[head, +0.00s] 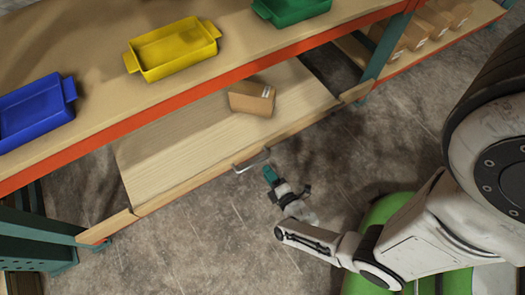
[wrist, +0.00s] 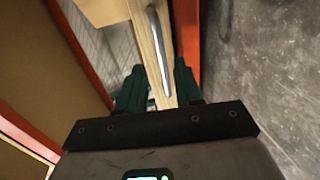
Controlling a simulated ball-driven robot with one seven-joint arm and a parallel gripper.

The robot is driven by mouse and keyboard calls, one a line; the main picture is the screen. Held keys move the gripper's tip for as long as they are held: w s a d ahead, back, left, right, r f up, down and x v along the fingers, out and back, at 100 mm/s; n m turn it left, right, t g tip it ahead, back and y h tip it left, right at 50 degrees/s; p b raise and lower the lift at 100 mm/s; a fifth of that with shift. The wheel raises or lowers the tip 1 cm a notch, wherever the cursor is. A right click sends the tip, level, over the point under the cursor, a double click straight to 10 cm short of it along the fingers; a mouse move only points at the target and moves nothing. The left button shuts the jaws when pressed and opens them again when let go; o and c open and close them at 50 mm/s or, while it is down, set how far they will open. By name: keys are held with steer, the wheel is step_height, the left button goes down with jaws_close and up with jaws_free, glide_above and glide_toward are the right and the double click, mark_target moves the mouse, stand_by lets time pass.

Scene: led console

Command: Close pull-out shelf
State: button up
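The pull-out shelf (head: 185,140) is a light wooden board, standing out from below the orange-edged workbench. A metal handle (head: 252,161) is on its front edge. A cardboard box (head: 250,98) lies on the board near its right end. My gripper (head: 268,173) is just off the front edge, close to the right end of the handle. In the wrist view, the green fingers of my gripper (wrist: 158,82) are apart, with the silver handle (wrist: 158,60) and wooden front edge (wrist: 142,35) in line with the gap. I cannot tell whether they touch the handle.
The workbench top (head: 95,60) holds a blue bin (head: 35,112), a yellow bin (head: 172,50) and a green bin (head: 290,8). Green posts (head: 390,45) stand at the bench ends. More boxes (head: 430,22) sit on a shelf at upper right. The concrete floor (head: 190,240) in front is clear.

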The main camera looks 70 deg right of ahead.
steer(key=v, duration=0.2)
steer(key=shift+s+a+r, duration=0.1)
steer(key=shift+s+a, duration=0.05)
steer(key=shift+s, duration=0.1)
steer(key=shift+w, duration=0.1)
stand_by(0.4)
steer(key=w+a+r+m+g+y, duration=0.4)
steer(key=w+a+r+y, duration=0.2)
steer(key=w+a+y, duration=0.3)
steer(key=s+d+r+m+g, duration=0.2)
steer(key=s+r+m+g, duration=0.25)
steer(key=r, duration=0.35)
steer(key=s+d+r+m+g, duration=0.1)
steer(key=s+r+m+g, duration=0.2)
steer(key=s+r, duration=0.4)
step_height(320, 180, up, 37)
steer(key=p, duration=3.5)
steer(key=shift+w+d, duration=0.15)
steer(key=shift+d, duration=0.1)
